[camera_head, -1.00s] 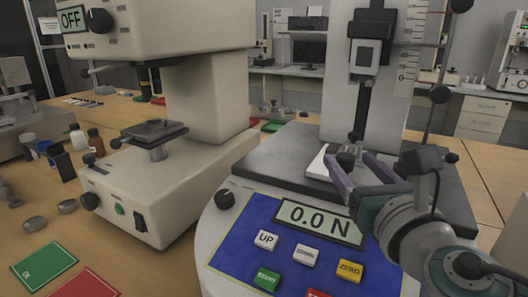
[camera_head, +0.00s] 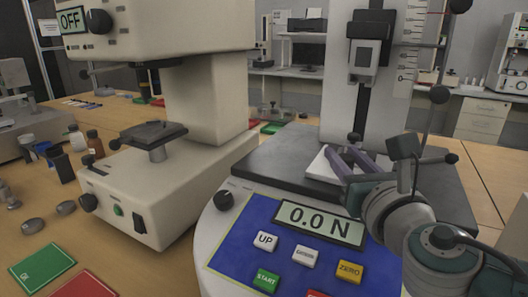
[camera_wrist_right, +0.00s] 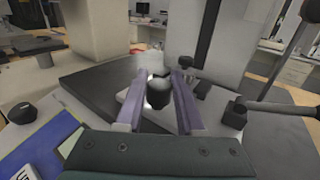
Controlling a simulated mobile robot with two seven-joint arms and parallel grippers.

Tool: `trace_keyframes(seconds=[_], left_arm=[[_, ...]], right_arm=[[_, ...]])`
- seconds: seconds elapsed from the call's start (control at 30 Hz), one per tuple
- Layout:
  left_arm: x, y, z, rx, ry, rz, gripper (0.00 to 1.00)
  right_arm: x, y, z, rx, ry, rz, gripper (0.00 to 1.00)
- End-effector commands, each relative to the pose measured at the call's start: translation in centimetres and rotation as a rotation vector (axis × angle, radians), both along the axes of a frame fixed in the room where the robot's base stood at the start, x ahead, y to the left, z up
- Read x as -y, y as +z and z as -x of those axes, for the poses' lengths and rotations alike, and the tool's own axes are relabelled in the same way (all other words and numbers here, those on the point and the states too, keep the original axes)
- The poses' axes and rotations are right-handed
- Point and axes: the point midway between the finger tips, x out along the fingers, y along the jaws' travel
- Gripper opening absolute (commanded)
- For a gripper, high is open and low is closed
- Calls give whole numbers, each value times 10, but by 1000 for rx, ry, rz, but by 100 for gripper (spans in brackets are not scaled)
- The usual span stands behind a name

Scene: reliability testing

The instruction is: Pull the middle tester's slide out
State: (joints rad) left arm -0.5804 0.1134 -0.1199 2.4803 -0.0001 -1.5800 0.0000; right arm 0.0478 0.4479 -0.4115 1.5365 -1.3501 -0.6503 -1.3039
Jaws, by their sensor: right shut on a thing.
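The middle tester (camera_head: 362,80) has a 0.0 N display (camera_head: 320,223) and a dark flat base plate (camera_head: 262,165). Its pale slide (camera_head: 318,167) lies on that plate, partly hidden by my fingers. My right gripper (camera_head: 343,155) has its purple fingers low over the slide. In the right wrist view a black knob (camera_wrist_right: 158,92) sits between the two fingers (camera_wrist_right: 158,100), and the gripper is shut on it. The pale slide (camera_wrist_right: 124,97) shows under the fingers there. In the head view the gripper hides the knob. My left gripper is not in view.
A beige machine (camera_head: 200,90) with an OFF display stands close on the left. A blue key panel (camera_head: 250,238) is in front of the base plate. A rod with black knobs (camera_head: 439,94) rises at the right. Small bottles (camera_head: 76,138) stand on the table at the left.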

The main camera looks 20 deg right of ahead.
Motion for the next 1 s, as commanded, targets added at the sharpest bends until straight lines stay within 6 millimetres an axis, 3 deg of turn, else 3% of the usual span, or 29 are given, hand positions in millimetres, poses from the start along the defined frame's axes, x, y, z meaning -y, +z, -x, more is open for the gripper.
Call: trace_keyframes(seconds=[0.13,1.0], left_arm=[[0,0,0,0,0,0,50],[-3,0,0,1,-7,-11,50]], right_arm=[[0,0,0,0,0,0,0],[0,0,0,0,1,0,0]])
